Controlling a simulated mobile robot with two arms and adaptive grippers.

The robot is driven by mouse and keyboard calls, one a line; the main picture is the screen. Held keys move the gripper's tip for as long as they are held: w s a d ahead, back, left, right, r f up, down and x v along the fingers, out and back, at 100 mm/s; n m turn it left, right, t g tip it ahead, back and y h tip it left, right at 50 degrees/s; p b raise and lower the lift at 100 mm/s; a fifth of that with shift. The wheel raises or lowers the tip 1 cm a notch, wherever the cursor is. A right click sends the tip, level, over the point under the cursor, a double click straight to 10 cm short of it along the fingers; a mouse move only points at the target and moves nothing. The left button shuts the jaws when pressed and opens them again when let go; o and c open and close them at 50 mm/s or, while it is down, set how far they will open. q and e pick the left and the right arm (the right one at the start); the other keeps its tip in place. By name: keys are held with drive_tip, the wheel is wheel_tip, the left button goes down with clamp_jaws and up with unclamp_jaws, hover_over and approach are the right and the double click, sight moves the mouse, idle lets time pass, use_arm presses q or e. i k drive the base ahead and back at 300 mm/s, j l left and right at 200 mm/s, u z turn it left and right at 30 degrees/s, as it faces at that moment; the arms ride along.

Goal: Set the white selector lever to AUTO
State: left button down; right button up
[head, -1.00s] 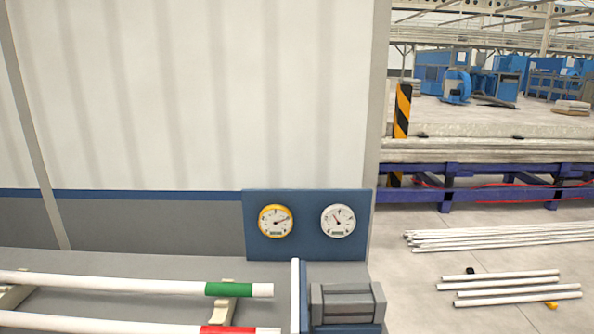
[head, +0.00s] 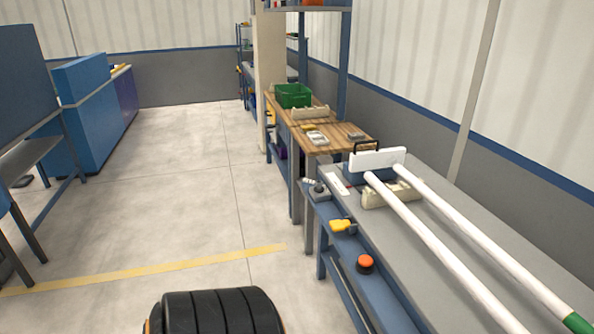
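A small grey control box (head: 319,191) sits on the blue front ledge of the grey bench, at its far end. A short pale lever (head: 309,181) sticks out from it toward the left and seems to be the white selector lever. It is too small to read its position or any AUTO marking. A white label plate with a red mark (head: 339,184) lies on the bench beside it. Neither of my grippers is in view.
A yellow handle (head: 342,226) and an orange-red push button (head: 366,263) are nearer on the same ledge. Two white pipes (head: 450,258) lie along the bench against a white stop plate (head: 377,159). A wooden table holds a green crate (head: 293,95). The floor (head: 190,200) left of the bench is open.

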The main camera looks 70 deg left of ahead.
sight(318, 183)
drive_tip(key=j+u, duration=0.1)
drive_tip(key=u, duration=1.95)
drive_tip(key=i+j+z, duration=0.3)
drive_tip(key=i+j, duration=0.25)
drive_tip(key=i, duration=0.25)
drive_tip(key=i+j+z, duration=0.3)
drive_tip(key=i+j, duration=0.45)
